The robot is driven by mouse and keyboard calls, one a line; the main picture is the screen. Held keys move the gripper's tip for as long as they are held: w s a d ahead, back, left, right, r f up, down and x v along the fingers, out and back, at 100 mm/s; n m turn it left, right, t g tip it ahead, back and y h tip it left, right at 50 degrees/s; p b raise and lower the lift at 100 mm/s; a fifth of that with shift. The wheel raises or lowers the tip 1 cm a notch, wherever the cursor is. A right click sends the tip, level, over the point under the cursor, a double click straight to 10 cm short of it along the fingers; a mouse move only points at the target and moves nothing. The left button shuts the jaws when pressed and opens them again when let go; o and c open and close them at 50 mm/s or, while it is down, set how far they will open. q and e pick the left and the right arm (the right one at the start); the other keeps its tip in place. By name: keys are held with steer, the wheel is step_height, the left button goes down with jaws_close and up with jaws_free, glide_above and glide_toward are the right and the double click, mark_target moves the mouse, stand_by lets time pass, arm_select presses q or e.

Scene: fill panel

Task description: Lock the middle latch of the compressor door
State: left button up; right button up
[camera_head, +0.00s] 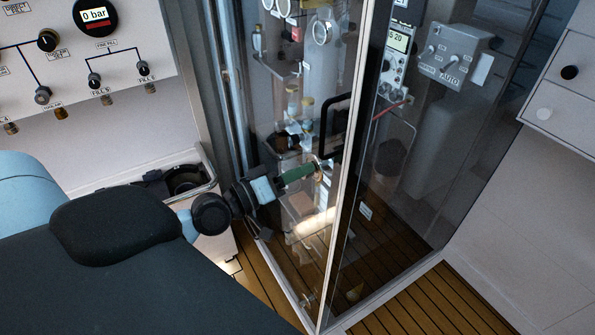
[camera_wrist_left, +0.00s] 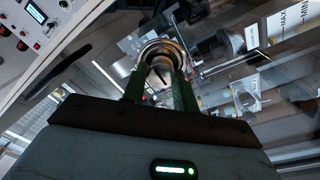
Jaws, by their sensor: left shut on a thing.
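The compressor door is a clear glass panel in a pale metal frame (camera_head: 347,160), standing right of centre in the head view and looking closed. My left gripper (camera_head: 314,170) reaches in from the left at mid height on the door. Its green fingers are shut on the middle latch (camera_head: 323,164), a small metal piece by the frame. In the left wrist view, the round metallic latch (camera_wrist_left: 163,52) shows between and beyond the two green fingertips (camera_wrist_left: 160,78). The fingers partly hide the latch, so its exact turn is hard to tell. My right gripper is not in view.
A black door handle (camera_head: 328,128) sits just above the latch. Another small latch (camera_head: 306,299) is low on the door. A gauge panel (camera_head: 75,55) with knobs is on the left, above an open bin (camera_head: 205,168). White drawers (camera_head: 562,90) are at right.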

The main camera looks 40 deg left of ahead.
arm_select(q)
steer(key=o, duration=1)
steer(key=shift+c, duration=0.2)
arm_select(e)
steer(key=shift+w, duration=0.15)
arm_select(q)
steer(key=b+v, duration=0.2)
steer(key=v, duration=0.5)
steer(key=shift+s+b, duration=0.35)
steer(key=shift+b, duration=0.05)
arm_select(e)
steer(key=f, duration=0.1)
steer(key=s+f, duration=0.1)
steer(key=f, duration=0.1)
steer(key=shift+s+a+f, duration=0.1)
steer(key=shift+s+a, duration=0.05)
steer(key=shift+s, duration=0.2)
arm_select(q)
steer(key=shift+a, duration=0.15)
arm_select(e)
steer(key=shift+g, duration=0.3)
